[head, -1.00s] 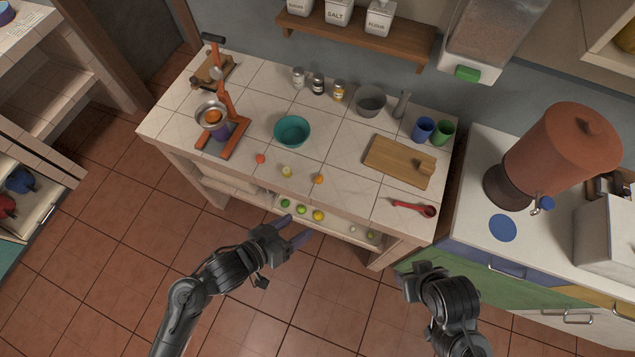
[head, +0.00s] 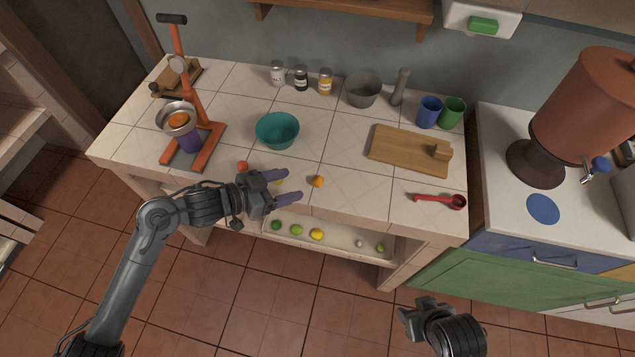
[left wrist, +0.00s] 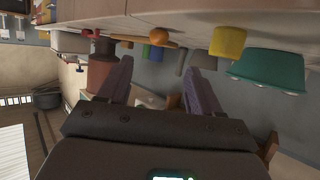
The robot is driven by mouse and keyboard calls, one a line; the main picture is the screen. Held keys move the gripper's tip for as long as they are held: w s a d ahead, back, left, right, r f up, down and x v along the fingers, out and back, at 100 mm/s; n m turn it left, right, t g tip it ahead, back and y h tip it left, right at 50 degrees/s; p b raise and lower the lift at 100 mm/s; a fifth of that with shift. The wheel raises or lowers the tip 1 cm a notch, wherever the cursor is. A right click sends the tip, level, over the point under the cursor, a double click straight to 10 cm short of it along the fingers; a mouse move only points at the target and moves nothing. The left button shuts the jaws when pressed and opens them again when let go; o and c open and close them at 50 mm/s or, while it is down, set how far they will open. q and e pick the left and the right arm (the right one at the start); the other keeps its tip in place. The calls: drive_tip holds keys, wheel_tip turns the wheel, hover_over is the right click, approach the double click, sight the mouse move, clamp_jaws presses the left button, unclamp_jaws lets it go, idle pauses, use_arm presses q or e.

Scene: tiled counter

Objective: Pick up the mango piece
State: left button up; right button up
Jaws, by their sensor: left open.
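The mango piece, which I take to be the small orange chunk (head: 317,181), lies near the front edge of the counter. In the left wrist view, an orange piece (left wrist: 160,38) shows near the top, beyond the fingers. My left gripper (head: 290,186) is open and empty at the counter's front edge, to the left of the orange chunk and apart from it. A pale yellow piece (head: 279,182) shows between its fingers, partly hidden; a yellow piece (left wrist: 227,42) is also in the wrist view. My right gripper (head: 418,310) is low in front of the counter, its jaws unclear.
A red piece (head: 243,166) lies left of my left gripper. Behind are a teal bowl (head: 277,131), an orange press (head: 203,147) and a cutting board (head: 405,150). A red spoon (head: 435,200) lies at the right. Several fruits sit on the shelf (head: 340,240) below.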

sight(317, 179)
use_arm(q)
drive_tip(key=shift+b+x, duration=0.4)
drive_tip(key=shift+x, duration=3.7)
drive_tip(key=shift+s, duration=0.15)
drive_tip(key=c, duration=1.1)
